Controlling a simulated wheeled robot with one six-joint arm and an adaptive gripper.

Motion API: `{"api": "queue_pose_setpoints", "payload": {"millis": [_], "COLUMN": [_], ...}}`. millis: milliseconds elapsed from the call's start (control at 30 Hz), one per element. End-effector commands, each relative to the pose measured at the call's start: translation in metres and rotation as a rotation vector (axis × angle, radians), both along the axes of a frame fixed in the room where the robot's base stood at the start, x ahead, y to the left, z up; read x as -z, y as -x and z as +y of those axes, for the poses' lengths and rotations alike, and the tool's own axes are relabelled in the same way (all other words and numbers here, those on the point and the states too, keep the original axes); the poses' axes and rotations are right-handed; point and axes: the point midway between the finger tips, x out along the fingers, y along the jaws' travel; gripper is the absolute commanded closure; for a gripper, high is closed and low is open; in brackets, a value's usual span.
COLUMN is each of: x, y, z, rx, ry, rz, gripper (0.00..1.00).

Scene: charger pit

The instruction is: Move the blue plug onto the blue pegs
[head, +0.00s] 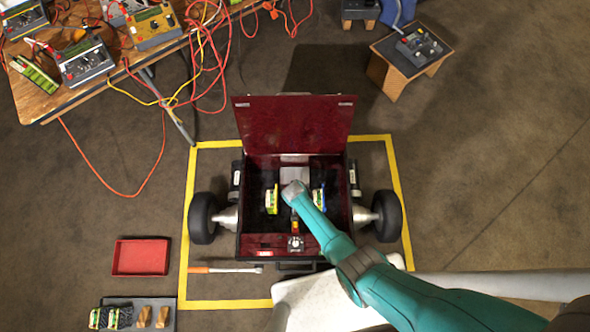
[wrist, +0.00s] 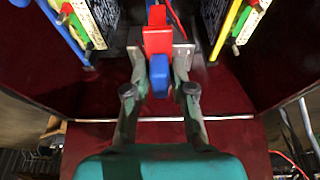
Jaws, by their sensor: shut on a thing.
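The blue plug (wrist: 159,76) is between the two fingers of my gripper (wrist: 159,62) in the wrist view, and the gripper is shut on it. A red block (wrist: 157,40) lies directly beyond it, and I cannot tell whether the two are joined. A grey metal plate shows behind the fingertips. In the head view my arm reaches into the open dark red box (head: 253,225) and hides the plug. I cannot tell which are the blue pegs.
The box has wheels on both sides and a raised lid (head: 295,125) at the back. Green and yellow battery-like units stand inside at left (head: 271,199) and right (head: 319,198). A red tray (head: 141,257) lies on the floor. A cluttered table (head: 100,60) stands upper left.

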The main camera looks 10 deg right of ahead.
Motion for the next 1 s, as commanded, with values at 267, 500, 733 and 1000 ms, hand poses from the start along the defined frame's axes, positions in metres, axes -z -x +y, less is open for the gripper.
{"api": "queue_pose_setpoints", "payload": {"millis": [267, 500, 733, 1000], "x": [0.000, 0.001, 0.005, 0.010], "y": [0.000, 0.000, -0.001, -0.001], "z": [0.000, 0.000, 0.000, 0.000], "rx": [0.000, 0.000, 0.000, 0.000], "ry": [0.000, 0.000, 0.000, 0.000], "rz": [0.000, 0.000, -0.001, -0.001], "gripper": [1.00, 1.00, 1.00, 1.00]}}
